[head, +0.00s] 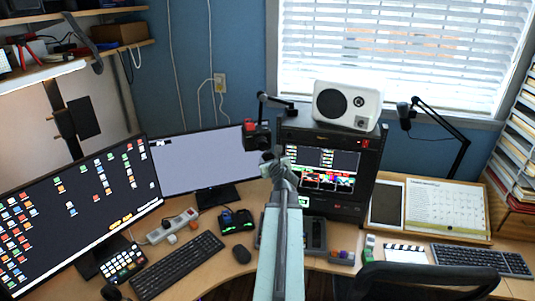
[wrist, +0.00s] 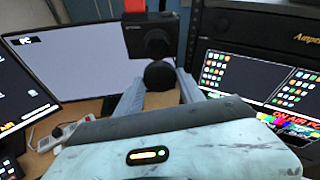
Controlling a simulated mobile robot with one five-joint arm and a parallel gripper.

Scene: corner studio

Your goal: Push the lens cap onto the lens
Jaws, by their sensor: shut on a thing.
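A black camera (head: 257,136) with a red part on top hangs from a boom arm in front of the monitors. In the wrist view the camera body (wrist: 184,36) is at top centre, with its round lens (wrist: 154,43) facing my gripper. My gripper (wrist: 160,82) is shut on the lens cap (wrist: 160,74), a dark round disc between the two grey fingers. The cap appears just below the lens in that view; I cannot tell whether they touch. In the head view my gripper (head: 272,162) is just below and right of the camera, and the cap is hard to make out.
A wide monitor (head: 202,160) stands behind at left. A black rack unit with a lit screen (head: 322,168) is close at right, with a white speaker (head: 346,105) on top. The desk below holds a keyboard (head: 178,266), a mouse (head: 242,254) and a power strip (head: 172,226).

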